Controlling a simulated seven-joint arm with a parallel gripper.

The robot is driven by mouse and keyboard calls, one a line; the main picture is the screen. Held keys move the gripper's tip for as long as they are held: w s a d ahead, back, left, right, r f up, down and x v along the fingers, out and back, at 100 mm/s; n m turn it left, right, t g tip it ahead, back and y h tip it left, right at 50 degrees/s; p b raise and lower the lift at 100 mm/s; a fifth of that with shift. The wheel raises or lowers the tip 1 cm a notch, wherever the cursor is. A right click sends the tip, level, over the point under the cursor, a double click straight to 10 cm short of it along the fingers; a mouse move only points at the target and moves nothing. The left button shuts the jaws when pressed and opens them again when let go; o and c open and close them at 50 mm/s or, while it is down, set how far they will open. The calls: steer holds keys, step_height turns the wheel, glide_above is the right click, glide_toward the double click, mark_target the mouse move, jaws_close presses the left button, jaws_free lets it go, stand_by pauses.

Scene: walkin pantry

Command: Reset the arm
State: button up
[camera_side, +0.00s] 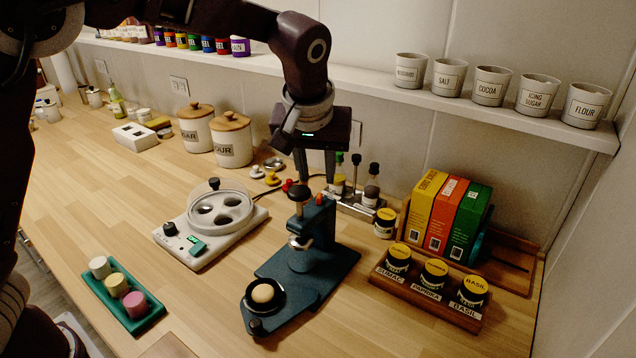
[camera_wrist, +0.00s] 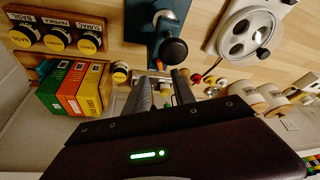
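My gripper (camera_side: 318,180) hangs fingers-down above the back of the counter, just behind and above the black knob of a teal press (camera_side: 312,258). In the wrist view its two grey fingers (camera_wrist: 160,82) stand apart with no object held between them. The press knob also shows in the wrist view (camera_wrist: 173,51), beyond the fingertips. In the side view a pale round ball (camera_side: 263,293) sits in the black ring at the front of the press base. Whether a finger touches the press or the bottles behind it, I cannot tell.
A white device with round wells (camera_side: 212,225) stands left of the press. A green tray (camera_side: 140,317) holds three coloured cylinders. A spice rack (camera_side: 425,300) and upright boxes (camera_side: 446,222) stand right. Small bottles are close behind my gripper. A shelf (camera_side: 400,90) with cups runs along the wall.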

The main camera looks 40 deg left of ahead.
steer(key=shift+s+r, duration=0.15)
steer(key=shift+r, duration=0.2)
steer(key=s+a+r+h, duration=0.2)
steer(key=s+a+r, duration=0.3)
steer(key=s, duration=0.3)
steer(key=s+a+f+m, duration=0.1)
steer(key=s+a+m, duration=0.1)
steer(key=s, duration=0.9)
steer(key=s+a+f+m+t, duration=0.1)
steer(key=s+a+m, duration=0.1)
steer(key=s, duration=0.9)
steer(key=shift+s+m, duration=0.35)
steer(key=shift+m, duration=0.25)
steer(key=shift+f, duration=0.1)
